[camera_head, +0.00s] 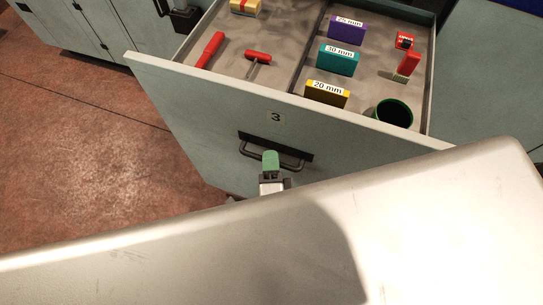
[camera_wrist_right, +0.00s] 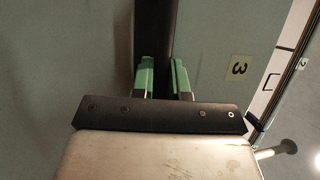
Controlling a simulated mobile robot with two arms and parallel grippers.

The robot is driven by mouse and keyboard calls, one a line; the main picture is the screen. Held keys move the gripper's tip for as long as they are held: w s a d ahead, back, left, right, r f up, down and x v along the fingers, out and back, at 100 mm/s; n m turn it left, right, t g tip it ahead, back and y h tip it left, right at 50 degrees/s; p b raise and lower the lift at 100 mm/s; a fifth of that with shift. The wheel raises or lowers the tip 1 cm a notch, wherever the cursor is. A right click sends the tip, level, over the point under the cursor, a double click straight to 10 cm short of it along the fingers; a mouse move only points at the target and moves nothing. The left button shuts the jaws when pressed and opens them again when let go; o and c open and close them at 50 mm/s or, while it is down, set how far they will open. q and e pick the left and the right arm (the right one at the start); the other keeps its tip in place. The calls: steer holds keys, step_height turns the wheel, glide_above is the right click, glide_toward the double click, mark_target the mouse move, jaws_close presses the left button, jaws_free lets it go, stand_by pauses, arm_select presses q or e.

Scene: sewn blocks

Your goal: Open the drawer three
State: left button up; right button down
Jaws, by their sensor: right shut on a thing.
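Drawer three (camera_head: 215,135) is a grey-green drawer marked "3", and it stands pulled out with its inside showing in the head view. Its dark bar handle (camera_head: 290,160) is on the middle of the front. My right gripper (camera_head: 270,160) is at this handle, with green fingertips. In the right wrist view the green fingers of the right gripper (camera_wrist_right: 161,78) stand on both sides of the dark handle bar (camera_wrist_right: 155,40) and are shut on it. The drawer front (camera_wrist_right: 215,40) with its "3" label fills much of that view. My left gripper is not in view.
Inside the drawer lie red tools (camera_head: 258,56), a purple block (camera_head: 347,28), a teal block (camera_head: 338,60), a yellow block (camera_head: 327,94) and a dark green cup (camera_head: 394,112). A large pale metal part of mine covers the lower head view. Reddish floor (camera_head: 75,150) is clear at left.

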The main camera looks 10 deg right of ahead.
steer(key=c, duration=1.1)
jaws_free()
steer(key=shift+c, duration=0.2)
steer(key=b+v, duration=0.1)
steer(key=v, duration=1)
steer(key=shift+b, duration=0.35)
steer(key=shift+w, duration=0.1)
